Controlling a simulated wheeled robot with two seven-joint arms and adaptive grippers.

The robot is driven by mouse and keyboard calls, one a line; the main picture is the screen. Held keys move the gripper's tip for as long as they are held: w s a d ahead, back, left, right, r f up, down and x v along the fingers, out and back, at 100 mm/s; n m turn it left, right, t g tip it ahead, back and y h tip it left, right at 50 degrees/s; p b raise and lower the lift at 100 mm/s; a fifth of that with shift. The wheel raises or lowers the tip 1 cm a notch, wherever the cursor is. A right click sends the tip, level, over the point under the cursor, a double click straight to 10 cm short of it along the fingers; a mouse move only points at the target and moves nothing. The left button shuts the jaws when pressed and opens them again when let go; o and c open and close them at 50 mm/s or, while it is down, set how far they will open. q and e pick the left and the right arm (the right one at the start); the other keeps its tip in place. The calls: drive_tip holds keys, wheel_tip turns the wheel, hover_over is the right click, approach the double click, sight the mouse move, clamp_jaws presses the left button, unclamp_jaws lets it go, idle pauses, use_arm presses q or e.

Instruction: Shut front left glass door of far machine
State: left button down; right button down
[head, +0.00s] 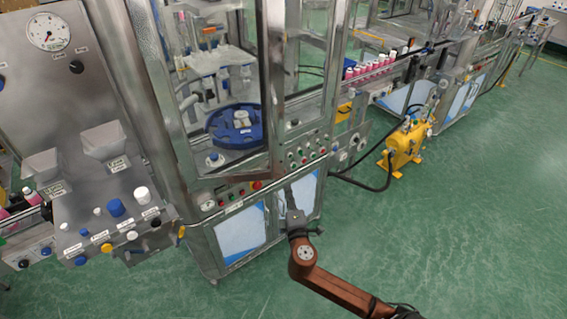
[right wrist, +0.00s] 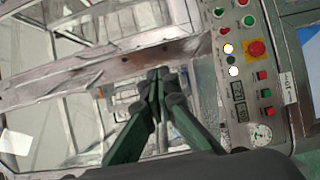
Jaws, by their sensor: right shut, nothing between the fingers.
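The glass-doored machine (head: 197,150) stands in the middle of the head view, with metal-framed panes around a blue round fixture (head: 235,126). A left front glass pane (head: 222,60) shows in its frame; how far it stands open is unclear. My right gripper (head: 297,221) is low in front of this machine's lower cabinet, at the end of my brown arm. In the right wrist view, its dark green fingers (right wrist: 158,78) meet at the tips, shut and empty. A metal door-like frame (right wrist: 95,70) lies just beyond them; contact cannot be told. My left gripper is out of view.
A control panel (right wrist: 240,80) with a red stop button (right wrist: 257,50) is close to the right gripper. A console with a gauge (head: 48,31) stands at left. A yellow pump unit (head: 404,145) with hoses is at right. Green floor (head: 470,220) is clear at lower right.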

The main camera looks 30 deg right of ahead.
sight(281, 160)
drive_tip(key=x, duration=1.3)
drive_tip(key=shift+w+d+f+p, duration=0.15)
drive_tip(key=shift+w+p, duration=0.15)
